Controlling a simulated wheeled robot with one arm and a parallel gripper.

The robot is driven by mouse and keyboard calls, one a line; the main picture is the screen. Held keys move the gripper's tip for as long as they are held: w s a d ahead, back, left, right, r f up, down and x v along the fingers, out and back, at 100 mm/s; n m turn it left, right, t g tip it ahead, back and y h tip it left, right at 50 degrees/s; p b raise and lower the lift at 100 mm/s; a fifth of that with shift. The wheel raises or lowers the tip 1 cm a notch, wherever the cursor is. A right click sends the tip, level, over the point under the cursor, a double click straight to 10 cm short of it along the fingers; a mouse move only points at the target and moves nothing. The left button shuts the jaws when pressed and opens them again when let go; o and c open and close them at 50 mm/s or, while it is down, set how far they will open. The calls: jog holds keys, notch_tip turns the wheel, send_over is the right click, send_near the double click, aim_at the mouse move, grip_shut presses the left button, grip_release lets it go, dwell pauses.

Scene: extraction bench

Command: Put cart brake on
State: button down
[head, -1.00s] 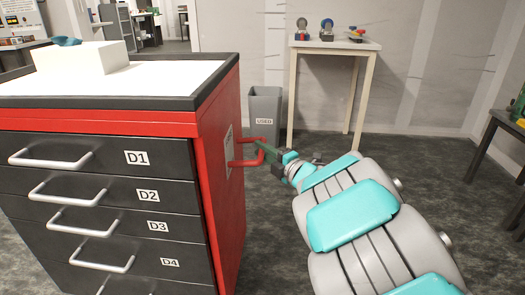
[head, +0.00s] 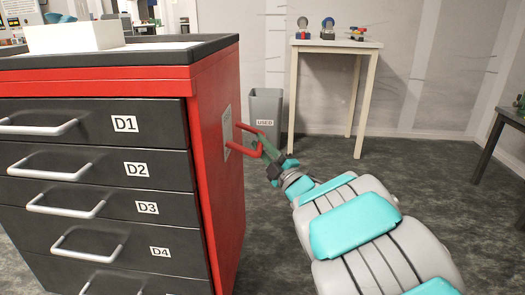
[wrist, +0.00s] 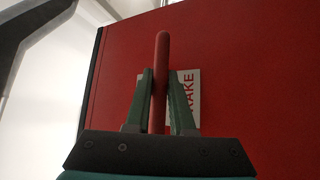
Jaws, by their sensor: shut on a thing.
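The cart is a red cabinet with dark drawers (head: 90,200) on the left of the head view. My gripper (head: 264,148) is shut on this handle. In the wrist view the handle shows as an upright red bar (wrist: 161,70) between the two green fingers (wrist: 160,105). Behind it a white label (wrist: 188,82) on the red panel reads "…AKE"; the fingers hide the rest.
A grey bin marked USED (head: 265,105) stands behind the handle. A tall pale table (head: 340,46) with small items is at the back wall. A dark bench (head: 508,118) is at the right edge. The floor between is open.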

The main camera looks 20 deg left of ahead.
jog(key=shift+a+f, duration=0.15)
jog(key=shift+f, duration=0.15)
jog(key=c, duration=0.8)
grip_release()
jog(key=shift+o, duration=0.2)
jog(key=shift+s, duration=0.1)
jog(key=v, duration=0.7)
jog(key=shift+d+f, duration=0.15)
jog(key=shift+d, duration=0.15)
jog(key=shift+s, duration=0.15)
